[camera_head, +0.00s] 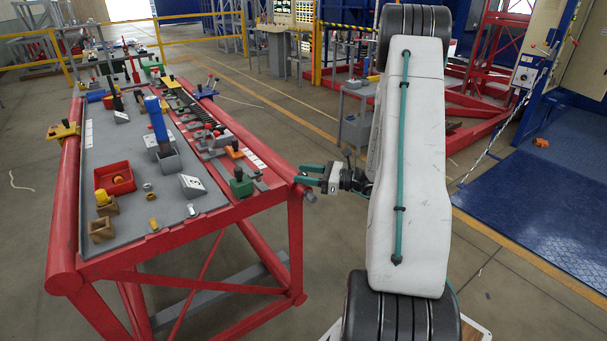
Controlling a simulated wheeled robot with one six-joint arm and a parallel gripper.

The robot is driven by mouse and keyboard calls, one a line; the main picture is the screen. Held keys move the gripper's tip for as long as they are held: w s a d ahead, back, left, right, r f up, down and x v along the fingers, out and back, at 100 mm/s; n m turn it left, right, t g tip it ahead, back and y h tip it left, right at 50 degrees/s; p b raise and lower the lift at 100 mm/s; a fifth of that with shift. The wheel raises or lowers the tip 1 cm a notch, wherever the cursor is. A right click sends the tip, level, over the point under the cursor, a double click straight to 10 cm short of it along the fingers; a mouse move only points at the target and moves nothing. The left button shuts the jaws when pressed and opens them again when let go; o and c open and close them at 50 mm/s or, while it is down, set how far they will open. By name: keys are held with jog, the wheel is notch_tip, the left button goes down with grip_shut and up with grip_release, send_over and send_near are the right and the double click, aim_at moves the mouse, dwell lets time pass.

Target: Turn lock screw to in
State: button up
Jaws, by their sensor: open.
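My gripper (302,174) has teal fingers that point left and stand apart, with nothing seen between them. It is at the near right corner of the red-framed workbench (268,207). A small grey screw-like end (310,196) sticks out of the bench's red tube just below the fingers. It may be the lock screw, but it is too small to tell, and so is how far it is turned. I cannot tell whether the fingers touch the tube. My white arm hides part of the floor to the right.
The bench top carries a red bin (114,178), a blue upright post (156,122), a green block (241,184) and several small parts. A grey cart (357,125) stands behind my arm. A blue cage floor (560,190) lies at right. Floor beside the bench is clear.

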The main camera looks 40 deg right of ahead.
jog(key=shift+w+a, duration=0.3)
jog(key=shift+w, duration=0.15)
jog(key=c, duration=1)
jog(key=shift+o, duration=0.2)
jog(key=shift+m+t+h, duration=0.3)
jog(key=shift+h, duration=0.1)
jog(key=m+t+h, duration=0.1)
jog(key=m+h, duration=0.1)
jog(key=h, duration=0.1)
jog(key=m+t+h, duration=0.1)
jog(key=m+h, duration=0.1)
jog(key=h, duration=0.1)
jog(key=shift+m+h, duration=1.2)
jog(key=shift+h, duration=0.65)
jog(key=shift+m+h, duration=1.2)
jog(key=shift+h, duration=0.65)
jog(key=o, duration=1)
jog(key=shift+c, duration=0.2)
